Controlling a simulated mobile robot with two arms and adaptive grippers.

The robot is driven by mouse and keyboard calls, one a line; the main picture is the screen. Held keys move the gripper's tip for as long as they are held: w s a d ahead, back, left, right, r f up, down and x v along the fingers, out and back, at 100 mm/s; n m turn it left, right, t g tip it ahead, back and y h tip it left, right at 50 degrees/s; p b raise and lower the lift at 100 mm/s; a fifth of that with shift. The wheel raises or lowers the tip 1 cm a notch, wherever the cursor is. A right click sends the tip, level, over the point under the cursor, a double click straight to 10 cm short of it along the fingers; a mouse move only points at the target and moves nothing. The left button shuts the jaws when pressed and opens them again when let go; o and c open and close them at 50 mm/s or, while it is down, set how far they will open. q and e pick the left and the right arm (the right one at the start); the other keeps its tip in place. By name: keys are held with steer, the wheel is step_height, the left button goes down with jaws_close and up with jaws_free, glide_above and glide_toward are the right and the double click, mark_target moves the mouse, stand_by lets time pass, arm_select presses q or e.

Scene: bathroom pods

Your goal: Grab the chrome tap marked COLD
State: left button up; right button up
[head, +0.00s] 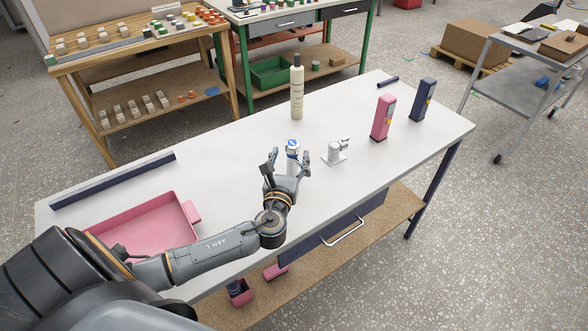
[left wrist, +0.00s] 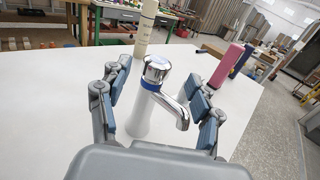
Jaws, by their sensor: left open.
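A chrome tap with a blue band (head: 292,146) stands upright on the white table. In the left wrist view the tap (left wrist: 156,72) shows its round cap, blue ring, white body and chrome spout pointing right toward me. The lettering on it is too small to read. My left gripper (head: 289,158) is open around it, one finger to each side. In the left wrist view my left gripper (left wrist: 158,76) shows a gap between each finger and the tap's body. The lower body is partly hidden by the gripper. My right gripper is not in view.
A second small silver tap (head: 335,151) on a flat base stands right of the gripper. A cream bottle (head: 297,90) stands behind. Pink (head: 383,117) and dark blue (head: 423,100) dispensers stand at the right. A pink tray (head: 150,232) lies at the left.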

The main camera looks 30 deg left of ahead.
mark_target(291, 148)
arm_select(q)
steer(key=p+x, duration=0.1)
steer(key=x, duration=0.3)
steer(key=shift+a, duration=0.15)
steer(key=shift+w+a+f, duration=0.1)
steer(key=shift+w+a, duration=0.1)
steer(key=shift+w, duration=0.3)
steer(key=shift+s, duration=0.1)
steer(key=shift+c, duration=1.1)
steer(key=c, duration=1.1)
jaws_close()
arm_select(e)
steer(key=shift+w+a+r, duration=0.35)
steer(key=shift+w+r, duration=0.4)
